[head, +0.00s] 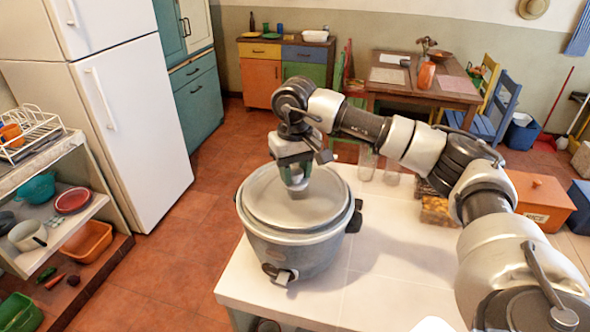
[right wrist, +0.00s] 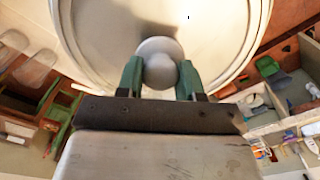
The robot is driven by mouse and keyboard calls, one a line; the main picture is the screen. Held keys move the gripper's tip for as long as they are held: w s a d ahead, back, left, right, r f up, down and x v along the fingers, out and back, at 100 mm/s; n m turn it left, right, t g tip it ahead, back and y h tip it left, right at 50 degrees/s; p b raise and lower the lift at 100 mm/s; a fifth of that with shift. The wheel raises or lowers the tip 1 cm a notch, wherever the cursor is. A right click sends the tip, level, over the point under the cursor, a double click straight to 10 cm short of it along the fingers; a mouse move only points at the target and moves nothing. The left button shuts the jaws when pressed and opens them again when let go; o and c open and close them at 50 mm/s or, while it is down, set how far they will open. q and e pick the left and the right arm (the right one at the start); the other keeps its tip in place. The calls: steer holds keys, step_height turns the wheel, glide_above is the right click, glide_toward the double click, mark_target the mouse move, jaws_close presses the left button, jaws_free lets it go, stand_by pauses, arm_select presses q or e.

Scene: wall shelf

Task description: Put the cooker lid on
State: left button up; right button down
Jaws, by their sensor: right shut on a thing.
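The grey cooker (head: 296,250) stands upright near the left end of the white tiled counter. Its pale metal lid (head: 262,203) lies over the cooker's mouth, close to the rim; I cannot tell whether it is fully seated. My right gripper (head: 297,186) comes down from above and is shut on the lid's knob, which it hides in the head view. In the right wrist view the round knob (right wrist: 160,66) sits between the green fingers of the right gripper (right wrist: 160,85), with the lid (right wrist: 120,25) beyond. My left gripper is not in view.
Clear glasses (head: 367,163) stand on the counter (head: 390,290) behind my right arm. An orange box (head: 540,198) is at the right. The counter's front is mostly bare.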

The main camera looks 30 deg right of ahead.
steer(key=shift+f, duration=0.1)
steer(key=c, duration=0.6)
jaws_free()
step_height(320, 180, up, 11)
steer(key=shift+b, duration=0.95)
